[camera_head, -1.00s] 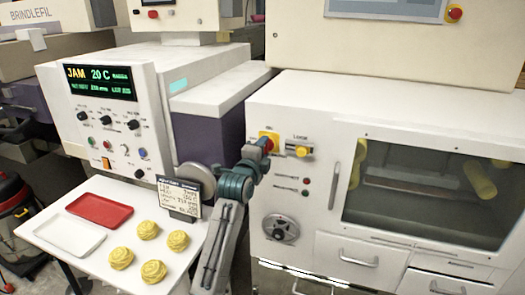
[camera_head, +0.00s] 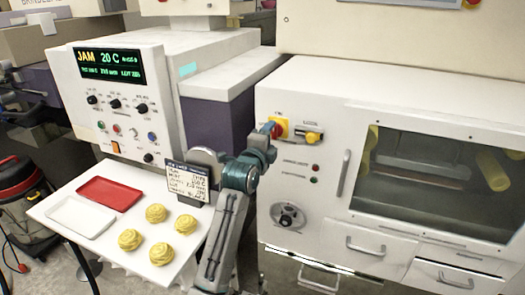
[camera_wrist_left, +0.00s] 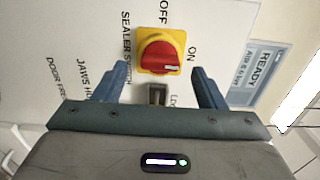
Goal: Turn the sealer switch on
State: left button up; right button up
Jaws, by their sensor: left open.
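The sealer switch is a red knob (camera_wrist_left: 160,54) on a yellow plate (camera_wrist_left: 180,40), labelled OFF and ON in the left wrist view. The knob's bar lies sideways there, with its white mark at the end on the ON side. In the head view the red knob (camera_head: 276,130) shows on the white machine's front panel. My left gripper (camera_wrist_left: 158,84) is open, its two blue fingers apart, one to each side below the knob. In the head view, my left gripper (camera_head: 266,143) is close in front of the switch; contact cannot be told.
A panel with a JAM display (camera_head: 109,64) stands left. A written card (camera_head: 187,184) stands beside my arm on a white table with yellow pastries (camera_head: 156,213) and a red tray (camera_head: 109,193).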

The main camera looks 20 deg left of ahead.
pick_arm(q)
jog(key=s+b, duration=0.2)
jog(key=s, duration=0.6)
jog(key=shift+s+a, duration=0.15)
jog(key=shift+s, duration=0.15)
